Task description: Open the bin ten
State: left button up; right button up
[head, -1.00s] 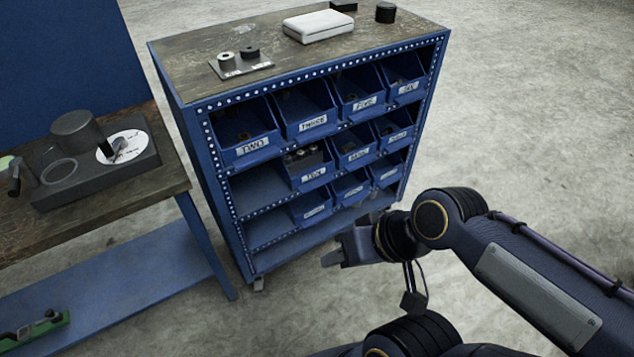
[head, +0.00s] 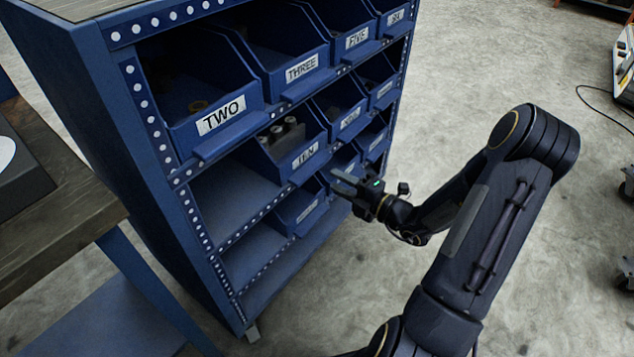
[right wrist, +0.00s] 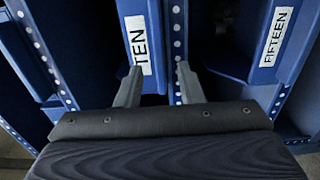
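The bin labelled TEN (head: 300,158) is a blue bin in the middle row of the rack, with grey cylinders in it; in the right wrist view its label (right wrist: 138,45) stands sideways. My right gripper (head: 338,180) is just in front of the bin's lower right front. In the right wrist view its two fingers (right wrist: 155,82) are spread apart with nothing held between them. One fingertip is close to the TEN label and the other is by the dotted shelf edge; I cannot tell whether they touch. My left gripper is not in view.
The blue rack (head: 110,120) holds several bins, with TWO (head: 222,115) and THREE (head: 300,68) above. The bin labelled FIFTEEN (right wrist: 277,38) shows beside TEN in the wrist view. A wooden-topped bench (head: 60,215) stands at left. Open floor lies to the right.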

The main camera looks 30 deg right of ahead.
aim_at(316, 170)
jog(key=b+x, duration=0.2)
jog(key=x, duration=0.5)
jog(key=shift+a+r, duration=0.1)
jog(key=shift+a, duration=0.05)
jog(key=shift+c, duration=0.3)
grip_shut()
